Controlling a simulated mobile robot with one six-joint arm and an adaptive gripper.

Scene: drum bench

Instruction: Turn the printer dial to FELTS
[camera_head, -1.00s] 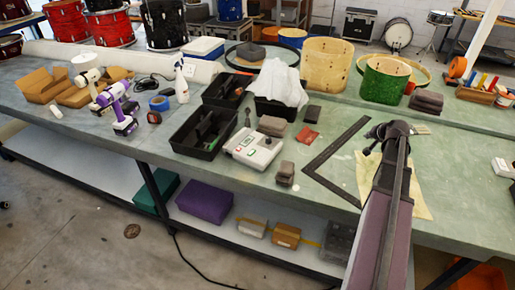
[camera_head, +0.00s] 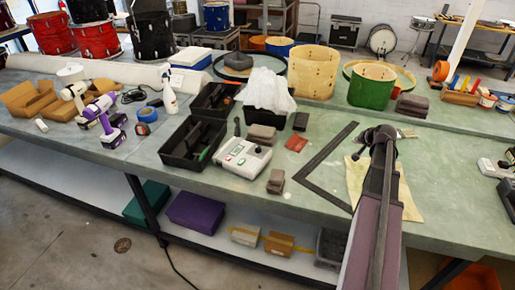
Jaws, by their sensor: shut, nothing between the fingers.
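The printer (camera_head: 240,160) is a low white-and-grey box near the front edge of the bench, left of the L-shaped square. Small green and red marks show on its top. A small dark knob (camera_head: 258,141), which looks like the dial, stands at its back right. The lettering and the dial's setting are too small to read. My gripper (camera_head: 376,135) is at the end of my arm on the right, over the bench near the yellow sheet, well to the right of the printer. It is shut and empty; my arm partly hides it.
A dark L-shaped square (camera_head: 322,166) and a dark block (camera_head: 275,181) lie between printer and gripper. Black trays (camera_head: 177,157) stand left of the printer, a white cloth (camera_head: 266,90) behind it. Drum shells (camera_head: 372,87) stand farther back. A yellow sheet (camera_head: 409,204) lies under my arm.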

